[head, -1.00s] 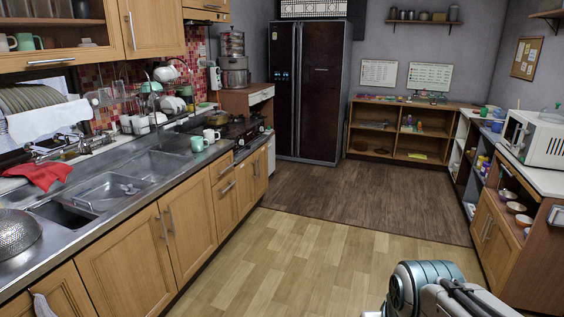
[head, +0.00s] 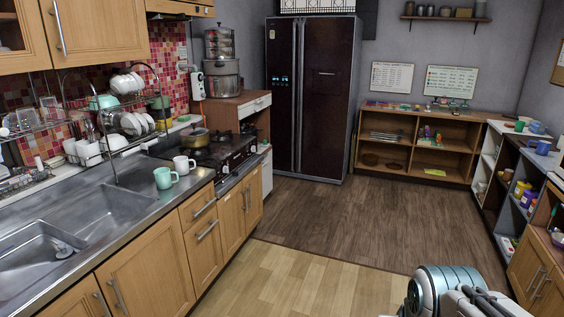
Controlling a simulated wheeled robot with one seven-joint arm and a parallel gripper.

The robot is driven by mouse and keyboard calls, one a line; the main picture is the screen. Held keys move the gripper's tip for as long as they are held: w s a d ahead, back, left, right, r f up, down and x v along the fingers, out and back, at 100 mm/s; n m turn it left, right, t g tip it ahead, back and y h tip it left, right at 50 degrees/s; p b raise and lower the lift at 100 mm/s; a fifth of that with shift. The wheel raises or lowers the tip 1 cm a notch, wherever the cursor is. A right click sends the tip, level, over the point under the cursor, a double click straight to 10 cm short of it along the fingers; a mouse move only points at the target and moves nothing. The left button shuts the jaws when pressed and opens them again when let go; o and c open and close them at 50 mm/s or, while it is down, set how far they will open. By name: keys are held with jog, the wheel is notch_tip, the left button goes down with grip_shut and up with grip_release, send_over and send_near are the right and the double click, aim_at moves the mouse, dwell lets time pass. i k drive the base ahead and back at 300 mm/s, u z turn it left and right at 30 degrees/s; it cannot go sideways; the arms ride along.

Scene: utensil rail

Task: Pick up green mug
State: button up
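A mint-green mug (head: 163,178) stands upright on the steel counter at the left, between the sink and the stove, near the counter's front edge. Its handle points to the right. A white mug (head: 183,165) stands just behind it to the right. Part of my arm shows at the bottom right, well away from the mug and across open floor. My gripper is not in view.
The double sink (head: 60,248) lies left of the mug, and the stove (head: 222,152) with a pot lies beyond it. A dish rack (head: 115,130) stands behind. Open floor (head: 320,225) lies right of the counter.

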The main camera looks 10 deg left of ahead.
aim_at(162, 175)
jog(key=u, duration=0.2)
jog(key=i, duration=1.65)
jog(key=u, duration=0.95)
jog(key=i, duration=1.85)
jog(key=u, duration=0.75)
jog(key=i, duration=0.25)
jog(key=u, duration=0.1)
